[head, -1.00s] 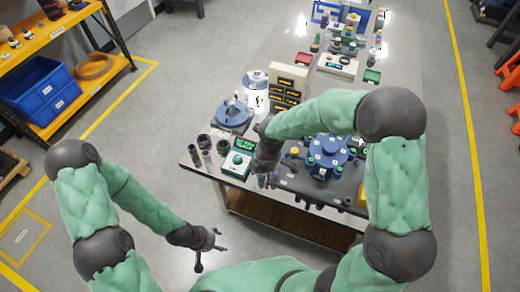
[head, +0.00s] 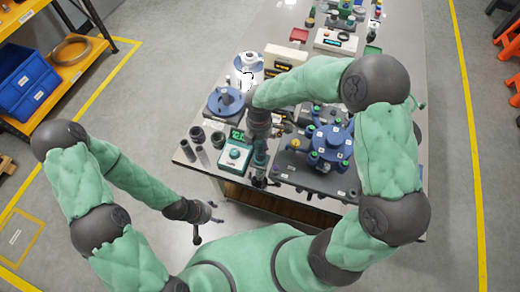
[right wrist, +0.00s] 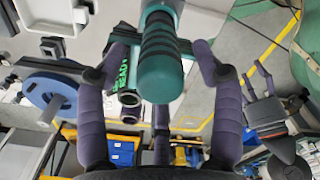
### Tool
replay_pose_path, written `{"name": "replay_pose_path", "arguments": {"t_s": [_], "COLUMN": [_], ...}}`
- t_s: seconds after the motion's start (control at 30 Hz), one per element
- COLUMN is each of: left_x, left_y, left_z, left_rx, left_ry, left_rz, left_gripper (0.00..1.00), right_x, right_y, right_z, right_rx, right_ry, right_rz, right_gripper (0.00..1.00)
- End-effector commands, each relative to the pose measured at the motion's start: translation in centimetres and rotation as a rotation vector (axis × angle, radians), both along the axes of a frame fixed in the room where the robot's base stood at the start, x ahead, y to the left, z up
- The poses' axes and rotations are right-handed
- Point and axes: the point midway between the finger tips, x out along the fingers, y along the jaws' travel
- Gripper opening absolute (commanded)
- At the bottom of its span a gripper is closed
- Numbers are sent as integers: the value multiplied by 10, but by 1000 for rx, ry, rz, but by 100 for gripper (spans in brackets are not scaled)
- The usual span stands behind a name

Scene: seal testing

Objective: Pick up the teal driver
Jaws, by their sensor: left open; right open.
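The teal driver (right wrist: 160,65) is large in the right wrist view, its ribbed, rounded handle end pointing towards the camera. Its far part runs out of the top of the picture. My right gripper (right wrist: 160,85) is open, with purple-grey fingers on both sides of the handle and visible gaps between. In the head view my right gripper (head: 260,178) hangs over the front of the table, and a teal part shows there just below the dark wrist. My left gripper (head: 213,212) is open and empty, off the table's front left.
A teal-and-white meter (head: 235,155) with a green display stands left of the right gripper. A blue round fixture (head: 330,143) stands on a dark plate to its right. Dark cylinders (head: 198,135) and a blue disc stand (head: 226,102) are further left. Open floor lies in front of the table.

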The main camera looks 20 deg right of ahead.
Motion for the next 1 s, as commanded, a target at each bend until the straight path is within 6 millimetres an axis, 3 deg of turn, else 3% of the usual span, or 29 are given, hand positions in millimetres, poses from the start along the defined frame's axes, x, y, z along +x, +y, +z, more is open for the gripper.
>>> {"name": "replay_pose_path", "arguments": {"t_s": [0.17,0.43,0.7,0.73,0.97,1.0], "left_x": [0,0,0,0,0,0], "left_y": [0,0,0,0,0,0], "left_z": [-5,-19,-19,-19,-19,-19], "left_rx": [0,0,0,0,0,0], "left_ry": [0,0,0,0,0,0], "left_rz": [0,0,0,0,0,0], "left_gripper": [60,60,60,60,60,60], "right_x": [0,0,0,0,0,0], "right_y": [-1,-3,-3,-3,-3,-3], "right_z": [-12,-49,-53,-53,-53,-53], "right_rx": [0,0,0,0,1,1], "right_ry": [-1,0,-2,-2,-1,-1], "right_rz": [0,0,0,0,0,0], "right_gripper": [67,67,67,64,0,0]}}
